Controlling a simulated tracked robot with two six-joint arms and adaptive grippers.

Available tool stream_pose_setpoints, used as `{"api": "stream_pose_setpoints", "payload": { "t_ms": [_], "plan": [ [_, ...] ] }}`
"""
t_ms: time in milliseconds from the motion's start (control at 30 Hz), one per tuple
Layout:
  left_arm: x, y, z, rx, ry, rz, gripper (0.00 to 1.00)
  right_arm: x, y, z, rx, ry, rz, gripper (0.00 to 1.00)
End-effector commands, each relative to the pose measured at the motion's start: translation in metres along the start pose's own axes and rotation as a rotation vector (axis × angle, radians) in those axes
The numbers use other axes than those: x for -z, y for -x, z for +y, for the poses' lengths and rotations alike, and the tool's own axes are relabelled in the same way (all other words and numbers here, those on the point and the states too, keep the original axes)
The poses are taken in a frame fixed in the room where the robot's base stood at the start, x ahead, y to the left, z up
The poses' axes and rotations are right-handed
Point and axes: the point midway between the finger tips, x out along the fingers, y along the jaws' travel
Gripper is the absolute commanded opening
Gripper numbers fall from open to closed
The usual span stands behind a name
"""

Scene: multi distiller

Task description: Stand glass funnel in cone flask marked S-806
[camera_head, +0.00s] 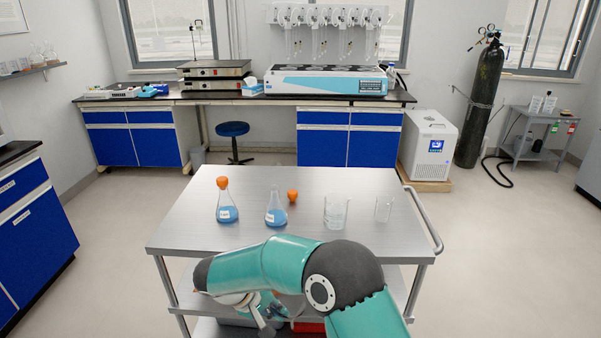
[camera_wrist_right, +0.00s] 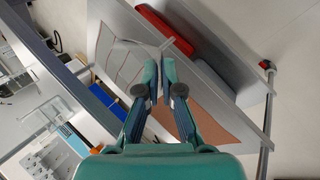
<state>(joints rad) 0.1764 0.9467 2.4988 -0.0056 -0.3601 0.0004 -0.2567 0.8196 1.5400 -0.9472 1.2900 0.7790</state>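A cone flask with blue liquid and an orange stopper (camera_head: 227,213) stands on the steel cart top (camera_head: 335,185). To its right stands an open cone flask (camera_head: 275,216), also with blue liquid. Both carry white labels too small to read. I cannot make out the glass funnel with certainty; a pale, clear shape (camera_wrist_right: 165,44) shows just beyond my fingertips in the right wrist view. My right gripper (camera_wrist_right: 159,68) has its fingertips close together with a narrow gap; whether glass is between them is unclear. In the head view it is low at the cart's front, partly behind my arm.
A loose orange stopper (camera_head: 292,196) lies right of the open flask. A rail (camera_head: 425,222) runs along the cart's right side. Red items (camera_wrist_right: 166,28) lie on the lower shelf. The cart top's back is clear.

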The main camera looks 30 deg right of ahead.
Motion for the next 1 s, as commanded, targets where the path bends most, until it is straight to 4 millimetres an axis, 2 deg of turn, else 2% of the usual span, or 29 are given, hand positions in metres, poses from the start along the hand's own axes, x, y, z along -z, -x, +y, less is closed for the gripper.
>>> {"api": "stream_pose_setpoints", "payload": {
  "t_ms": [367,467,567,767,1000],
  "plan": [
    [0.0,0.0,0.0,0.0,0.0,0.0,0.42,-0.001,-0.002,0.003,0.0,-0.003,-0.002,0.0],
    [0.0,0.001,0.0,0.0,0.0,0.0,0.58,-0.001,-0.001,0.005,0.0,0.001,0.002,0.0],
    [0.0,0.005,0.002,0.0,0.0,0.0,0.59,-0.002,0.004,0.014,0.0,0.031,0.026,0.0],
    [0.0,0.022,0.008,0.0,0.0,0.0,0.59,-0.009,0.026,0.059,0.002,0.236,0.174,0.0],
    [0.0,0.05,0.018,0.0,0.0,0.0,0.59,-0.037,0.066,0.126,0.01,0.673,0.49,0.0]
  ]
}}
